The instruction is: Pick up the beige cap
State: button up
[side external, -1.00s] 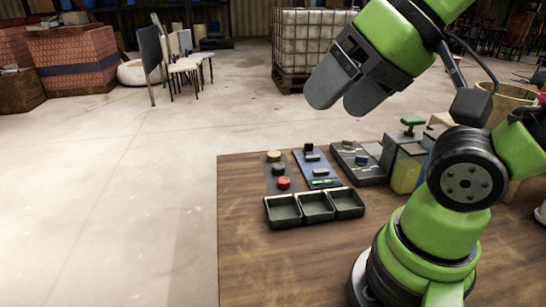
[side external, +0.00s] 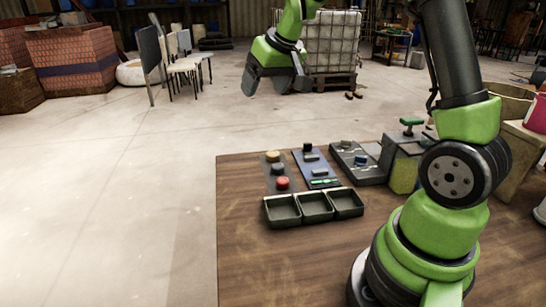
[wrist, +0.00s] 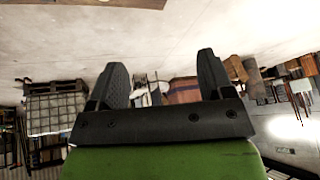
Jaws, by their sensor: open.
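The beige cap (side external: 273,156) is the farthest of three round caps on a dark plate at the left of the table's back part, in the side external view. A dark grey cap (side external: 278,169) and a red cap (side external: 283,183) stand in front of it. My gripper (side external: 263,90) is high above and behind the table, well apart from the caps, with its fingers spread and nothing between them. In the wrist view my gripper (wrist: 165,75) is also open and empty, and no cap shows there.
A dark three-compartment tray (side external: 314,207) stands in front of the plates. To the right are a blue plate (side external: 317,171) and a grey plate (side external: 356,163) with small parts, then a vat (side external: 404,170) with a green handle. The wooden table's (side external: 250,260) front left is bare.

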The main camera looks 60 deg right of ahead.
jog(key=w+d+f, duration=0.3)
jog(key=d+f, duration=0.3)
jog(key=f, duration=0.1)
jog(key=g, duration=0.1)
send_near(272, 153)
jog(key=f, duration=0.1)
jog(key=w+f, duration=0.1)
jog(key=f, duration=0.1)
jog(key=shift+d+f+h, duration=0.15)
jog(key=shift+d+h, duration=0.05)
jog(key=shift+h, duration=0.2)
jog(key=shift+x, duration=2.95)
jog(key=shift+w+a, duration=0.15)
jog(key=shift+a, duration=0.05)
jog(key=c, duration=1)
